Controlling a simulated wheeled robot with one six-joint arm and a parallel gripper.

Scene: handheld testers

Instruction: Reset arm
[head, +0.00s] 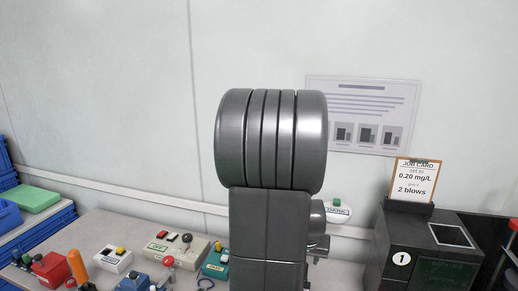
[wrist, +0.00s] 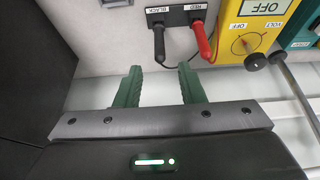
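My gripper (wrist: 159,72) shows in the wrist view with its two green fingers apart and nothing visible between them. It is open. In the head view my dark grey arm stands folded upright in the middle and hides part of the bench and wall; the gripper does not show there. In the wrist view, beyond the fingers, a black-handled probe (wrist: 159,44) and a red-handled probe (wrist: 203,40) sit in a labelled holder (wrist: 177,14). A yellow meter (wrist: 231,41) reading OFF is right of them. The fingers appear apart from all of these.
Several testers stand on the bench (head: 98,225), including a beige one (head: 164,250) and a teal one (head: 216,262). A black station (head: 425,238) marked 1 and a job card (head: 415,181) are on the right. Blue crates (head: 38,240) are at the left edge.

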